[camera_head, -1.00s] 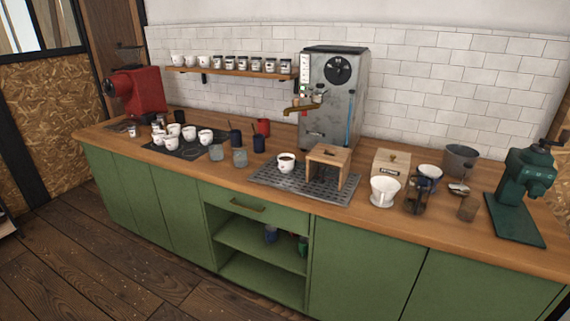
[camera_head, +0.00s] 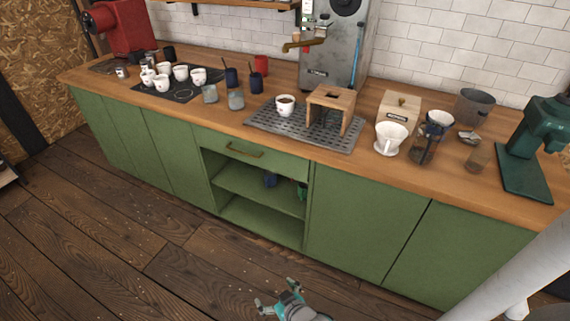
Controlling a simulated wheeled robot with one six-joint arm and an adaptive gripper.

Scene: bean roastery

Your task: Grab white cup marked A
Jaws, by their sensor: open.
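Several white cups (camera_head: 198,76) with small dark marks stand together on a dark mat (camera_head: 178,95) at the left of the counter. Another white cup (camera_head: 285,106) holding dark coffee stands on the metal drip tray (camera_head: 262,123) near the middle. The marks are too small to read, so I cannot tell which cup bears an A. My gripper (camera_head: 277,296) is open and empty at the bottom of the view, over the wooden floor in front of the green cabinets, well apart from all the cups.
A wooden stand (camera_head: 331,92) is right of the coffee cup, with the espresso machine (camera_head: 331,50) behind. Glasses (camera_head: 236,100) and dark blue cups (camera_head: 256,83) stand between mat and tray. A white dripper (camera_head: 390,140) and green grinder (camera_head: 530,150) are at right. The floor is clear.

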